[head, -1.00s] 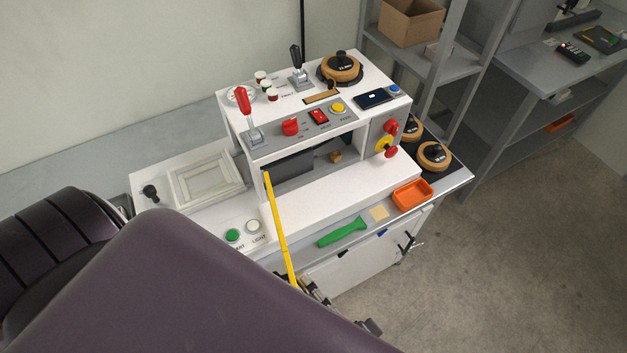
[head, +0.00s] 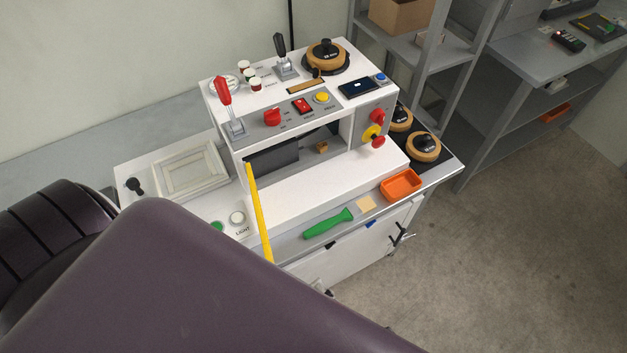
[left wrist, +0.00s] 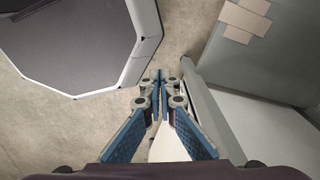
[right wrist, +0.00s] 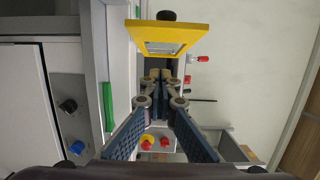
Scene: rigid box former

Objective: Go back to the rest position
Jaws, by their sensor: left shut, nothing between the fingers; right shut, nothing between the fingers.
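My right gripper (right wrist: 160,75) is shut and empty in the right wrist view, with its fingertips together. The white machine (head: 330,185) is seen beyond its fingers there. My left gripper (left wrist: 160,75) is shut and empty in the left wrist view, pointing over the bare floor between a dark grey panel with a white rim and grey surfaces. It is hidden in the head view. Neither gripper visibly touches anything.
Grey shelves (head: 420,60) stand behind right. Concrete floor (head: 500,260) at the right is clear.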

